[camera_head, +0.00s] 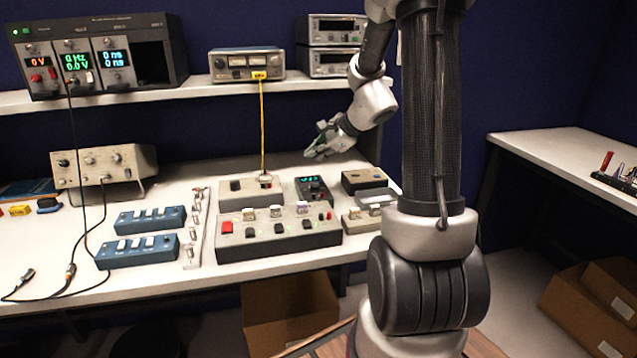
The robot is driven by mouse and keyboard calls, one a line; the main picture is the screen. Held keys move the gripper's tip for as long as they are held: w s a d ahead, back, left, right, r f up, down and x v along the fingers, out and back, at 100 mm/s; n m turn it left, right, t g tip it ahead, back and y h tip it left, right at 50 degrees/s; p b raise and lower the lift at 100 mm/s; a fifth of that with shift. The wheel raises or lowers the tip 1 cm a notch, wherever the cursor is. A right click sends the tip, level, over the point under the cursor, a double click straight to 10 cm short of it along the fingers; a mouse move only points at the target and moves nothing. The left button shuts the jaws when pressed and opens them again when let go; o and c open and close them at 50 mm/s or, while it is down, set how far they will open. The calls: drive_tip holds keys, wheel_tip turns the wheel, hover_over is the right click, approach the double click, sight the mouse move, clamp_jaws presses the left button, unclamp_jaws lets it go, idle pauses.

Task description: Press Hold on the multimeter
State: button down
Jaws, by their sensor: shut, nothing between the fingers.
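The multimeter (314,190) is a small dark handheld unit with a lit green display at its top. It lies on the white bench right of the middle, just behind the long grey button box. Its Hold button is too small to make out. My gripper (308,154) is shut and empty. It appears above and behind the multimeter, apart from it, with its fingers pointing left. My arm reaches in from the right side of the picture.
A grey box with a yellow cable (262,125) stands left of the multimeter. The long grey button box (278,235) is in front, and a small dark-topped box (364,181) is to the right. Blue switch boxes (150,219) lie further left. A shelf (200,88) with instruments runs above.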

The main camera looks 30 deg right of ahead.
drive_tip(key=shift+f, duration=2.45)
drive_tip(key=shift+f, duration=0.15)
drive_tip(key=shift+f, duration=0.25)
drive_tip(key=shift+f, duration=0.35)
drive_tip(key=shift+r, duration=0.75)
drive_tip(key=shift+r, duration=0.1)
wheel_tip(320, 180, up, 5)
drive_tip(key=shift+f, duration=0.1)
idle(0.4)
